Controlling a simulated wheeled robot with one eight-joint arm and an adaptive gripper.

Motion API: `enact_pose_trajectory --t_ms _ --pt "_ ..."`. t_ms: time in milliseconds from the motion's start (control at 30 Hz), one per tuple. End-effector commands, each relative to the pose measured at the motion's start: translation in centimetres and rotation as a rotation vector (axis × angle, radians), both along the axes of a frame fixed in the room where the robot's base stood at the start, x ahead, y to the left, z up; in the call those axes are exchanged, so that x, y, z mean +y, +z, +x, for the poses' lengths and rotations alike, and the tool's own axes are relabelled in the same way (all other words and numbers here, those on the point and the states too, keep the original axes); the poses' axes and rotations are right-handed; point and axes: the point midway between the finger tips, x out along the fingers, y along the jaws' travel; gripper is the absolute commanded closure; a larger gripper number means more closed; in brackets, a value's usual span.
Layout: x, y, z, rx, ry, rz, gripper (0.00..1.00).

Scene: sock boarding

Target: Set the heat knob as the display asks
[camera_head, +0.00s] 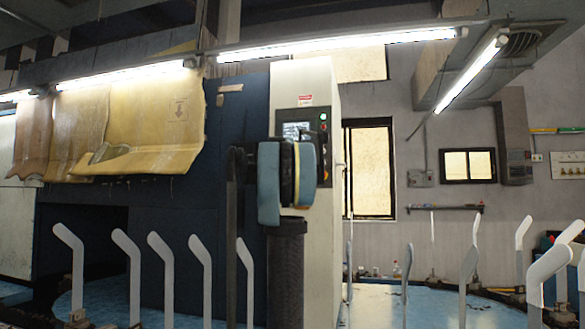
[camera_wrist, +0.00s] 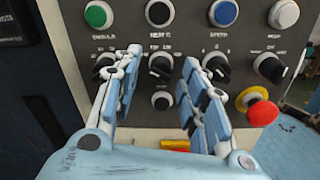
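The control panel (camera_wrist: 72,20) fills the wrist view, with a row of black rotary knobs below a row of round buttons. The second knob (camera_wrist: 160,67), under a label that seems to read HEAT, points to the upper right. My gripper (camera_wrist: 163,62) is open, with one finger on each side of this knob in the picture. I cannot tell whether the fingers touch it. The left fingertip partly covers the first knob (camera_wrist: 103,66), and the right one is close to the third (camera_wrist: 216,69). The display (camera_head: 295,130) shows in the head view, but its text is too small to read.
A red mushroom button (camera_wrist: 262,112) with a yellow collar sits right of my right finger. A small round knob (camera_wrist: 161,100) lies between the fingers. Several upright sock boards (camera_head: 130,270) stand around the blue table (camera_head: 380,305) in the head view.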

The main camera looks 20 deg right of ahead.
Motion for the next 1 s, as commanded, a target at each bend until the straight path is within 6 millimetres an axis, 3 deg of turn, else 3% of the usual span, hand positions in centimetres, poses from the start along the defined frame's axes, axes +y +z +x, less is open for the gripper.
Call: enact_pose_trajectory --t_ms 100,267,667,1000 --pt "0.01 0.0 -0.01 0.0 0.0 0.0 0.63" --pt "0.01 0.01 -0.02 0.0 0.0 0.0 0.99" --pt "0.02 0.0 -0.02 -0.018 0.0 0.027 1.0" --pt "0.03 -0.05 -0.01 -0.136 0.0 0.202 1.0"
